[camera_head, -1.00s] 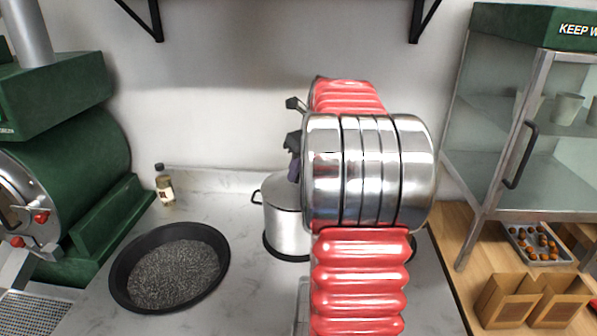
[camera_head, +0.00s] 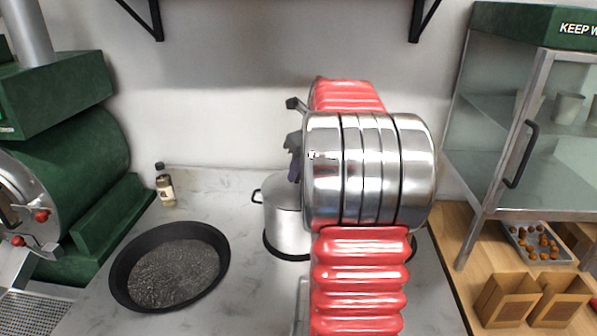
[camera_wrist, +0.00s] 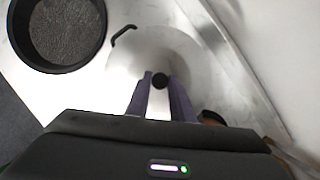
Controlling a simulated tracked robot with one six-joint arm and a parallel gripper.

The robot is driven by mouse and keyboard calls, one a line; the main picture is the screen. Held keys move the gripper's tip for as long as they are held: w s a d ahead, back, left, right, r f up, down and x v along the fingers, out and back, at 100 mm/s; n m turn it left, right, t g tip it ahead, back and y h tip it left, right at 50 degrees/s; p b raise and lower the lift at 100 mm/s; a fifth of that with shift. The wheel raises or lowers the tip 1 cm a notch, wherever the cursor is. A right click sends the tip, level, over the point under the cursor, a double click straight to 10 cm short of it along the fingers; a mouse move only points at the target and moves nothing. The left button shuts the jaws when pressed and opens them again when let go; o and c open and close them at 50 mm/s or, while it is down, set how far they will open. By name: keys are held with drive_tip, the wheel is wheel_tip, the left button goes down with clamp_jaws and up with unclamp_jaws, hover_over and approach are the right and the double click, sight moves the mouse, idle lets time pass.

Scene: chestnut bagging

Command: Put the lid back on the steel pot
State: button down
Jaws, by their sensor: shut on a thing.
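The steel pot (camera_head: 283,228) stands on the counter behind my arm, its right part hidden in the head view. Its dark side handle (camera_wrist: 123,35) shows in the wrist view. The lid (camera_wrist: 178,55) is a pale grey disc with a small black knob (camera_wrist: 160,80). My gripper (camera_wrist: 160,84) is shut on this knob, one purple finger on each side. In the head view my gripper (camera_head: 294,172) is just above the pot, partly hidden by my arm. I cannot tell whether the lid rests fully on the rim.
A black round pan (camera_head: 170,266) with dark grey contents lies to the left of the pot. A small bottle (camera_head: 165,186) stands by the back wall. A green roaster (camera_head: 70,180) is at left. A glass cabinet (camera_head: 540,130), chestnut tray (camera_head: 537,245) and paper bags (camera_head: 508,300) are at right.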

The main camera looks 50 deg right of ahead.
idle(0.4)
drive_tip(key=c, duration=1.5)
unclamp_jaws()
drive_tip(key=shift+o, duration=0.3)
drive_tip(key=o, duration=0.4)
drive_tip(key=shift+o, duration=0.2)
drive_tip(key=shift+r, duration=3.45)
clamp_jaws()
